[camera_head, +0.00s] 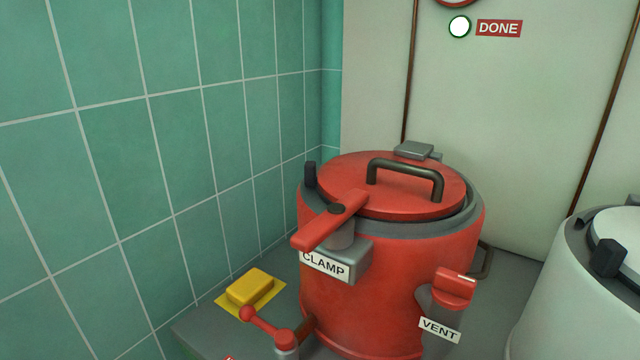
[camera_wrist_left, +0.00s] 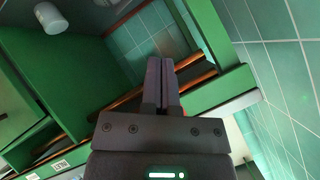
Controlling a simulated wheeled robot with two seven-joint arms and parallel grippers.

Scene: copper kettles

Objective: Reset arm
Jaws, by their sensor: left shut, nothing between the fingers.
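My left gripper (camera_wrist_left: 160,68) shows in the left wrist view, with its two fingers together and nothing between them. It points toward green framework and tiled wall, away from any kettle in that view. Neither gripper shows in the head view. A red kettle (camera_head: 355,290) stands on the grey counter with its red lid (camera_head: 340,175) down on top. A red clamp lever (camera_head: 330,222) above the CLAMP label reaches toward the lid's edge. A red vent knob (camera_head: 455,287) sits at the kettle's right front, above the VENT label.
A yellow block (camera_head: 250,287) lies on the counter left of the kettle, behind a red-handled crank or tap (camera_head: 268,326). A pale kettle (camera_head: 575,300) stands at right. A white lamp (camera_head: 459,27) beside a DONE sign is on the back wall. Teal tiled wall (camera_head: 110,170) closes the left side.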

